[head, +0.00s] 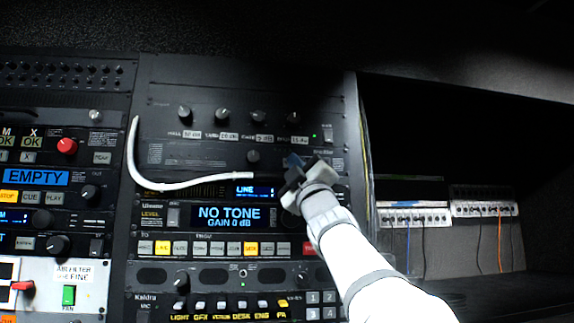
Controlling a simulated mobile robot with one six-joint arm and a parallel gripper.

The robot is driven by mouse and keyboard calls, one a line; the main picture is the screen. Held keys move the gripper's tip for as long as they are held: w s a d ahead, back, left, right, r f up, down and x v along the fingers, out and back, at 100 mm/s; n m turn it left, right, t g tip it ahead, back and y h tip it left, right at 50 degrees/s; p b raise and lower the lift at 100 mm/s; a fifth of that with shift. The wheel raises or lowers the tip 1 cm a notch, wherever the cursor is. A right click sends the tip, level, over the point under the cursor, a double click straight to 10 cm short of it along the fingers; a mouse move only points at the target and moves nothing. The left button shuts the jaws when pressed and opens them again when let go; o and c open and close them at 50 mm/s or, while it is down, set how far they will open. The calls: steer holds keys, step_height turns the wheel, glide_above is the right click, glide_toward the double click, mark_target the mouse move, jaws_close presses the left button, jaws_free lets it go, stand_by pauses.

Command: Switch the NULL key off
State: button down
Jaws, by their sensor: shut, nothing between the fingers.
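My gripper (292,163) is shut and empty, in front of the upper part of the middle rack, just right of the small blue LINE display (255,191). I cannot tell whether it touches the panel. No label reading NULL is legible, so I cannot pick out the NULL key. A small light switch (327,133) with a green light beside it sits above and right of my gripper. A row of small keys (205,248), some lit yellow, runs below the NO TONE display (230,216). My gripper and arm hide the panel's right part.
A white cable (190,187) loops across the middle rack and ends near my gripper. Several knobs (222,114) stick out above. The left rack has a red knob (66,146) and a green FAN switch (69,295). A dark recess with patch strips (414,217) lies right.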

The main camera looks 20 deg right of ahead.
steer(key=s, duration=0.2)
steer(key=s+a+b, duration=0.1)
steer(key=s, duration=0.2)
steer(key=shift+b, duration=0.3)
stand_by(0.7)
